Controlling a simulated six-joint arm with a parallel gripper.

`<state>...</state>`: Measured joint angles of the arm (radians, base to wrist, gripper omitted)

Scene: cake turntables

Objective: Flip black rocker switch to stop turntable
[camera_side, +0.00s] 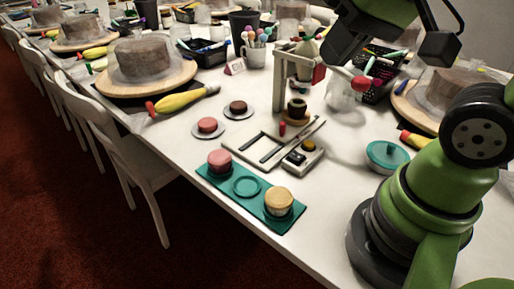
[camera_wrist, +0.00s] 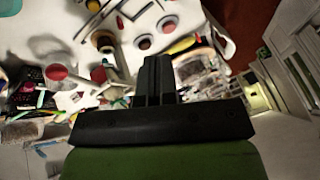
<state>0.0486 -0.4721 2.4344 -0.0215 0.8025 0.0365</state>
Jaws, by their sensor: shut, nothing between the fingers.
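A small pale control box (camera_side: 303,157) sits on the white table in the side view. It carries a dark patch that looks like the black rocker switch (camera_side: 295,157) and a round knob beside it; which way the switch is tipped is too small to tell.
A pale frame with a red block (camera_side: 319,74) stands behind the small turntable. Larger wooden turntables (camera_side: 165,87) with cakes stand farther back.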

